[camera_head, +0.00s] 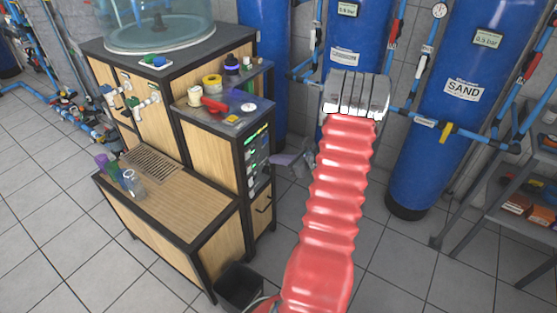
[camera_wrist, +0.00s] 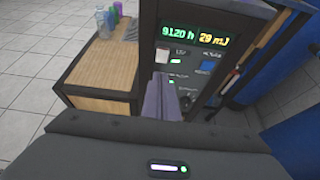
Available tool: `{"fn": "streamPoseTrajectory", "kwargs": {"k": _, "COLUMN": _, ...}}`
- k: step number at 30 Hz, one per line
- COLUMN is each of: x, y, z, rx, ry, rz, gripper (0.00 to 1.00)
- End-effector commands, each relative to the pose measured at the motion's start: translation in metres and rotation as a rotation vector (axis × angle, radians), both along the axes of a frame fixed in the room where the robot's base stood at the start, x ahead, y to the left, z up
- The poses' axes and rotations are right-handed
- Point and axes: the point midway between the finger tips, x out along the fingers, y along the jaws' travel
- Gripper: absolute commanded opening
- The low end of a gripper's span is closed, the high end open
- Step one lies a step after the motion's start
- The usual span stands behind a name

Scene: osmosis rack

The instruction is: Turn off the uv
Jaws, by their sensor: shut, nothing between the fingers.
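The control panel (camera_head: 256,160) is on the dark side face of the wooden cabinet, with small green-lit displays and switches. In the wrist view, the UV unit (camera_wrist: 203,65) has a lit display reading "9120 h" and "29 mJ". Below it is a small switch (camera_wrist: 176,61) with a green light, next to a "UV" label. More controls lie lower, partly hidden by my gripper. My gripper (camera_wrist: 162,77) is shut and empty, its purple-grey fingers pointing at the panel just below the UV switch.
The low wooden bench (camera_head: 180,200) with several bottles (camera_head: 130,180) stands left of the panel. A black bin (camera_head: 238,287) is on the floor in front. Blue tanks (camera_head: 440,110) and a grey shelf (camera_head: 510,190) stand to the right. Open tiled floor lies between.

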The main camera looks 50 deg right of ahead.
Motion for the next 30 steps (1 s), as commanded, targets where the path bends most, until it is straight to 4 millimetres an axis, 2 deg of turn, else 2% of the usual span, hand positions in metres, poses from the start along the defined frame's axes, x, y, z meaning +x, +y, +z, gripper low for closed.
{"fn": "streamPoseTrajectory", "kwargs": {"k": 13, "x": 0.064, "y": 0.007, "z": -0.030, "rx": 0.000, "ry": 0.000, "rz": 0.003, "gripper": 0.00}}
{"fn": "streamPoseTrajectory", "kwargs": {"k": 18, "x": 0.087, "y": 0.008, "z": -0.026, "rx": 0.000, "ry": -0.001, "rz": 0.002, "gripper": 0.00}}
{"fn": "streamPoseTrajectory", "kwargs": {"k": 24, "x": 0.101, "y": 0.009, "z": -0.024, "rx": 0.000, "ry": 0.000, "rz": 0.001, "gripper": 0.00}}
{"fn": "streamPoseTrajectory", "kwargs": {"k": 30, "x": 0.103, "y": 0.009, "z": -0.024, "rx": 0.000, "ry": 0.000, "rz": 0.000, "gripper": 0.00}}
